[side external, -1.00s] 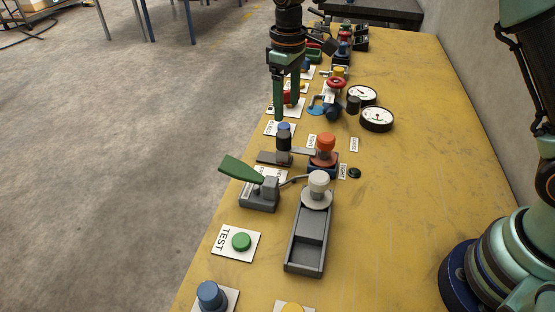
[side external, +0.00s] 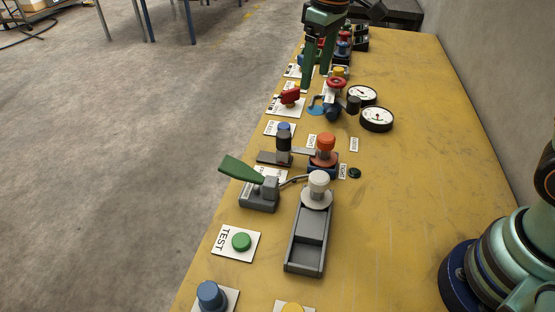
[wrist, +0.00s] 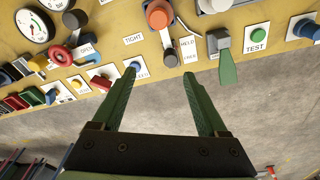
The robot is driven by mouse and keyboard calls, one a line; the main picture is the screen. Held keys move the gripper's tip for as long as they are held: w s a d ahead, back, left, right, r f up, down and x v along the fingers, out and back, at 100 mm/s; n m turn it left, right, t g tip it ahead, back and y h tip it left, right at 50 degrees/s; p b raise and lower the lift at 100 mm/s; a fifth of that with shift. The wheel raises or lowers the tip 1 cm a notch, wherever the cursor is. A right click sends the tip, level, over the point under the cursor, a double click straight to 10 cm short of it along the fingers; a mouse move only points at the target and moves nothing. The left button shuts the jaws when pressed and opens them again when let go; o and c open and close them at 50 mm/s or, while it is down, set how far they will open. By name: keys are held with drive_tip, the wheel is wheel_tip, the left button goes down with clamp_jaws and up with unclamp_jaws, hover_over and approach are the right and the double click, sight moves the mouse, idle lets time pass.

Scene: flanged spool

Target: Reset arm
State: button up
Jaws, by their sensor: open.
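My gripper (side external: 314,80) hangs open and empty at the far part of the yellow bench, above the row of controls, left of the red valve wheel (side external: 336,82). In the wrist view its two green fingers (wrist: 157,70) are spread apart with nothing between them. A white-topped knob with a pale round flange (side external: 318,187) stands upright at the far end of a grey slotted block (side external: 305,262). An orange-topped knob (side external: 326,143) stands just behind it. My gripper is well apart from both.
A green lever (side external: 241,170) sticks out over the bench's left edge. A green TEST button (side external: 242,242), a blue knob (side external: 210,295), a red switch (side external: 290,97) and two gauges (side external: 376,118) stand along the bench (side external: 420,220). Its right part is bare, with a wall beyond.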

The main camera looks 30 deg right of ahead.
drive_tip(key=s+d+m+t, duration=0.2)
drive_tip(key=s+d, duration=0.2)
drive_tip(key=s, duration=0.4)
drive_tip(key=s+d+r+m+t, duration=0.1)
drive_tip(key=s+d+m+t, duration=0.1)
drive_tip(key=s+d, duration=0.3)
drive_tip(key=s, duration=0.3)
drive_tip(key=shift+r+m, duration=0.3)
